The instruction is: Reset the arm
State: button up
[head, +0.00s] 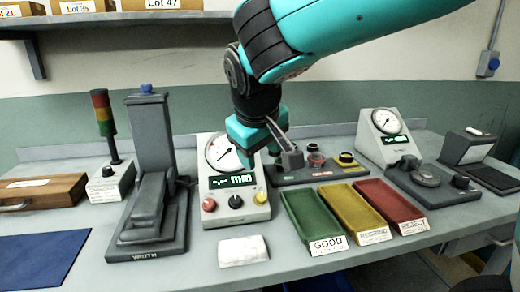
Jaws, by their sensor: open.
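My gripper (258,141) hangs from the teal arm in the middle of the head view, pointing down above the bench (220,265). Its teal fingers are apart and nothing shows between them.
Green (307,218), yellow (354,212) and red (391,204) trays lie to the right. A tall grey WIDTH gauge (154,150), signal light (103,112) and wooden case (40,190) stand left. A second dial gauge (385,140) stands right.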

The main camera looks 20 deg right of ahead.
dwell(0.3)
jog(key=s+a+f+n+g+y+p, duration=0.1)
jog(key=s+a+g+y, duration=0.1)
jog(key=s, duration=0.8)
jog(key=s+a+f+n+g+y+p, duration=0.1)
jog(key=s+y, duration=0.3)
jog(key=s, duration=0.7)
jog(key=shift+a+n+g+y+p, duration=0.3)
jog(key=shift+a+n+g+p, duration=0.4)
jog(key=shift+a+n+g, duration=0.1)
